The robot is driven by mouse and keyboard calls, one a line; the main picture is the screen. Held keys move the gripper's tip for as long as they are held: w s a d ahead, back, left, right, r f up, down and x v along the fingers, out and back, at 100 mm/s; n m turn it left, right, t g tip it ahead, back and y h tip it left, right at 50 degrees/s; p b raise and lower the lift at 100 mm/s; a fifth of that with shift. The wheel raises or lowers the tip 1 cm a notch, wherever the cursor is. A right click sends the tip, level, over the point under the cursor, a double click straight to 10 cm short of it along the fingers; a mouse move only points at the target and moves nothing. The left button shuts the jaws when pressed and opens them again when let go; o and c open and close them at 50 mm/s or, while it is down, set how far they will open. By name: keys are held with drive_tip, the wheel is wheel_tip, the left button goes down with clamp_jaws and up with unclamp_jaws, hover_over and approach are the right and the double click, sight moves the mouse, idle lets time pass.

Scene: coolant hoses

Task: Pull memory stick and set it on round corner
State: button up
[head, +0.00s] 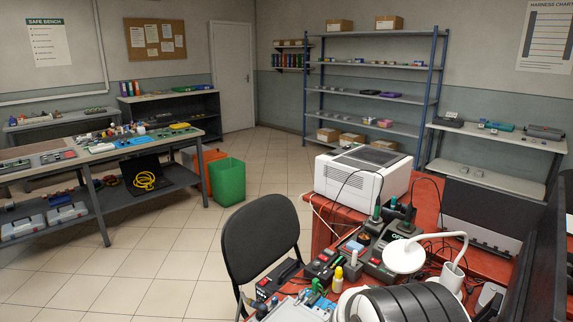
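I cannot make out a memory stick in the head view; the small items on the benches are too small or overlapped to tell. I cannot pick out the round corner either. The red-topped bench (426,207) at the lower right is crowded, and its front part is cut off by the picture's bottom edge. My gripper is not in view.
A black chair (260,240) stands at the red bench's left side. A white box-shaped machine (345,185), soldering gear and a white lamp (404,257) crowd the bench. A green bin (228,183) and a cluttered workbench (200,147) stand left. Tiled floor (165,245) is clear.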

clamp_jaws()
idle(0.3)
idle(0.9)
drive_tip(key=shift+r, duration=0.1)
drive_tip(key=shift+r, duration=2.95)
